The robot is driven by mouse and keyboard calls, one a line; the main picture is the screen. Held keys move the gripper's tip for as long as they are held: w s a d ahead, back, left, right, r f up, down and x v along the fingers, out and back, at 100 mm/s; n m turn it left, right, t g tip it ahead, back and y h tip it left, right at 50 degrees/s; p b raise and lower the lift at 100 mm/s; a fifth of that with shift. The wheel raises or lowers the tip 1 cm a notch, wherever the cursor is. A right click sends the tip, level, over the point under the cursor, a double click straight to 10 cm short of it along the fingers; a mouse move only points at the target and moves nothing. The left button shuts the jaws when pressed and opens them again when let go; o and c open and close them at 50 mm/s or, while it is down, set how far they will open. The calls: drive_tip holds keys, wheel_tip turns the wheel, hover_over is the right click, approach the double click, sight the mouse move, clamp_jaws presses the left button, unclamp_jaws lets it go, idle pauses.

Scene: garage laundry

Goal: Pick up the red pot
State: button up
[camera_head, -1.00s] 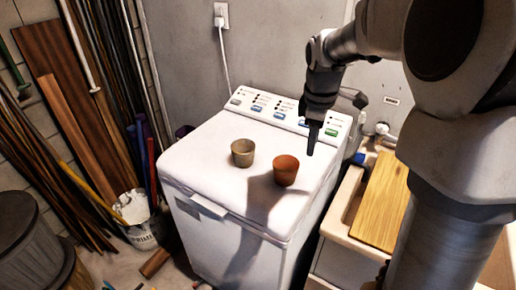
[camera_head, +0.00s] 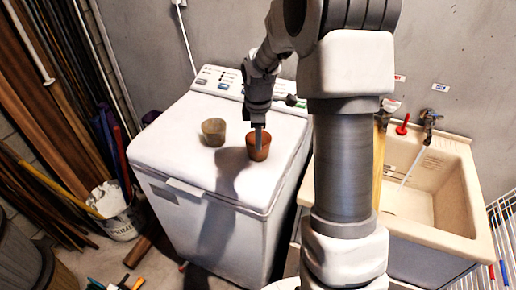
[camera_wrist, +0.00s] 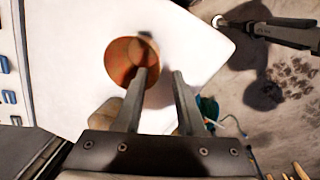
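The red pot (camera_head: 253,152), a small terracotta cup, stands upright on the white washing machine lid (camera_head: 190,168). My gripper (camera_head: 259,138) points down at the pot, its fingers overlapping the pot's right part in the head view. In the wrist view, my gripper (camera_wrist: 163,73) is open with a gap between its fingers. The left finger overlaps the opening of the red pot (camera_wrist: 119,62); the right finger is outside it. I cannot tell whether the finger is inside the pot or above it.
A tan pot (camera_head: 213,131) stands just left of the red pot; in the wrist view the gripper partly hides it. The machine's control panel (camera_head: 222,82) is behind. A sink (camera_head: 440,195) is at right, a white bucket (camera_head: 122,222) at left. The front lid is clear.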

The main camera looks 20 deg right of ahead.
sight(258, 161)
drive_tip(key=shift+w+d+f, duration=0.1)
drive_tip(key=shift+w+f, duration=0.1)
drive_tip(key=shift+f, duration=1.05)
drive_tip(key=shift+w+f, duration=0.25)
drive_tip(key=shift+f, duration=1)
drive_tip(key=shift+w+d+f, duration=0.1)
drive_tip(key=shift+w+f, duration=0.1)
drive_tip(key=shift+f, duration=1.05)
clamp_jaws()
